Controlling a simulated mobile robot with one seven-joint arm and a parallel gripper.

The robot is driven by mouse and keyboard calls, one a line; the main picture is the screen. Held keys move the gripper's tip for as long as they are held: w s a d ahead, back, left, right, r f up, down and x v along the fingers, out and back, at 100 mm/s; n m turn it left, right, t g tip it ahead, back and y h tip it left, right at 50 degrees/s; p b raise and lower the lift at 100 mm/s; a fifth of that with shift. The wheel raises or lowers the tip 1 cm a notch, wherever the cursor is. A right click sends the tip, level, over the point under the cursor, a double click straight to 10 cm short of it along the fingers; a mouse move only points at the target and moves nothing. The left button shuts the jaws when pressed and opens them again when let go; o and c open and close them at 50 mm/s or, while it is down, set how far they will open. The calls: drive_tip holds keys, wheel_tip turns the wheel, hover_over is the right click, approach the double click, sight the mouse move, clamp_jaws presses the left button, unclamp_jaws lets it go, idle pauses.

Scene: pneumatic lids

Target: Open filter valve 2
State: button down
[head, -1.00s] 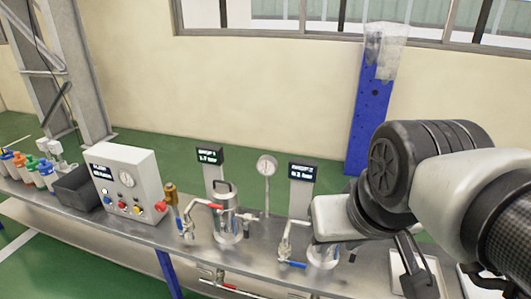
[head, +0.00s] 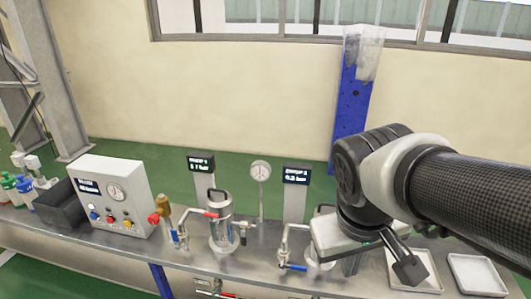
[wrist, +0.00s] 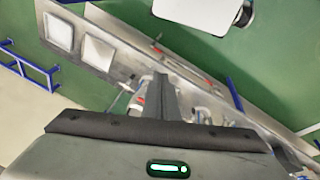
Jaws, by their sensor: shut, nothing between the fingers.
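Two clear filter vessels stand on the metal bench. The left vessel (head: 221,225) has a red-handled valve (head: 207,213) beside it. The right vessel (head: 318,262) is partly hidden by my arm. A pipe with a blue-handled valve (head: 292,267) stands just left of it, below the right display (head: 297,176). Which valve bears the number 2 cannot be read. My gripper (head: 408,268) is shut and empty, to the right of the right vessel and apart from the blue handle. In the wrist view its dark fingers (wrist: 162,95) lie together over the bench, hiding part of the pipework.
A control box (head: 115,200) with a gauge and coloured buttons stands left on the bench (head: 150,255), beside a dark bin (head: 60,205). A round gauge (head: 261,171) stands between the displays. Two pale trays lie right, one at the end (head: 478,273). A blue post (head: 351,105) rises behind.

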drive_tip(key=w+d+f+n+g+h+p, duration=0.2)
drive_tip(key=w+d+f+n+g+h, duration=0.15)
drive_tip(key=d+f+n+h, duration=0.35)
drive_tip(key=w+f+n+t+h+p, duration=0.1)
drive_tip(key=w+f+n+t+h, duration=0.3)
drive_tip(key=w+n+t+h, duration=0.25)
drive_tip(key=n+t+y+p, duration=0.2)
drive_tip(key=n+t+y, duration=0.8)
drive_tip(key=n, duration=0.8)
approach(298, 268)
drive_tip(key=s+g+y, duration=0.2)
drive_tip(key=shift+s+d, duration=0.15)
drive_tip(key=shift+s, duration=0.05)
drive_tip(key=shift+w, duration=0.1)
drive_tip(key=b+x, duration=0.2)
drive_tip(key=x, duration=0.8)
drive_tip(key=shift+d+b, duration=0.15)
drive_tip(key=shift+b, duration=0.2)
